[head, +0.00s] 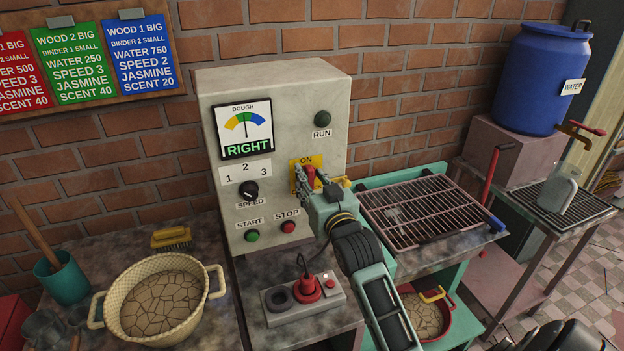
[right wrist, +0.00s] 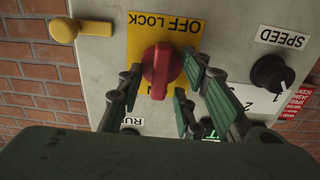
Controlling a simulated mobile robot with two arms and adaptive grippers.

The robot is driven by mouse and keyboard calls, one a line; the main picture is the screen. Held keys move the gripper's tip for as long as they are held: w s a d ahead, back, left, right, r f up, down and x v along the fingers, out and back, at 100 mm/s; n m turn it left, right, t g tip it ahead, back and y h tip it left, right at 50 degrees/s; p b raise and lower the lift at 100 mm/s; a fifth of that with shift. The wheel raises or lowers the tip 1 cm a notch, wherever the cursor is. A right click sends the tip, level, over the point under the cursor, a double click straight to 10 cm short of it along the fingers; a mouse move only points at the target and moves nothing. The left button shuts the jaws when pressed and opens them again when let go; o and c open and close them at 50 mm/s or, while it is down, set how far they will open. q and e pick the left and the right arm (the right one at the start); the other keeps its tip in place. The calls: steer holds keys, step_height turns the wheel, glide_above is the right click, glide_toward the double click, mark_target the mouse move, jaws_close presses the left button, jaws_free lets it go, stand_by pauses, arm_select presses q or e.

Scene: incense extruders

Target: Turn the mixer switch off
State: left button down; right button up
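The mixer switch is a red knob (head: 310,177) on a yellow plate (head: 299,163) on the front of the pale mixer cabinet (head: 222,110). The plate reads ON at its top in the head view. In the right wrist view, which is upside down, the knob (right wrist: 162,70) stands lengthwise between the ON and OFF LOCK ends. My right gripper (head: 309,181) is at the knob. Its fingers (right wrist: 163,85) are spread on both sides of it, with small gaps seeming to show; contact is hard to judge. My left gripper is out of view.
The RUN lamp (head: 322,119) is dark green; the dough dial (head: 244,128) reads RIGHT. A speed knob (head: 249,191), START button (head: 252,236) and STOP button (head: 288,227) sit near my gripper. A yellow handle (right wrist: 63,28) sticks out beside the plate.

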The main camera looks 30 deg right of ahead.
steer(key=shift+c, duration=0.6)
jaws_close()
steer(key=n+p, duration=0.1)
steer(key=n, duration=0.2)
steer(key=shift+a+r+p, duration=0.1)
steer(key=shift+p, duration=0.2)
steer(key=n+p, duration=0.1)
steer(key=n, duration=0.2)
steer(key=shift+a+n, duration=0.1)
steer(key=shift+n, duration=0.2)
steer(key=n, duration=0.2)
steer(key=n+p, duration=0.1)
steer(key=n, duration=0.1)
steer(key=n+p, duration=0.1)
steer(key=n, duration=0.1)
steer(key=shift+a+f, duration=0.1)
steer(key=shift+f, duration=0.15)
steer(key=n+p, duration=0.1)
steer(key=n, duration=0.4)
steer(key=shift+f, duration=0.2)
steer(key=shift+n, duration=0.4)
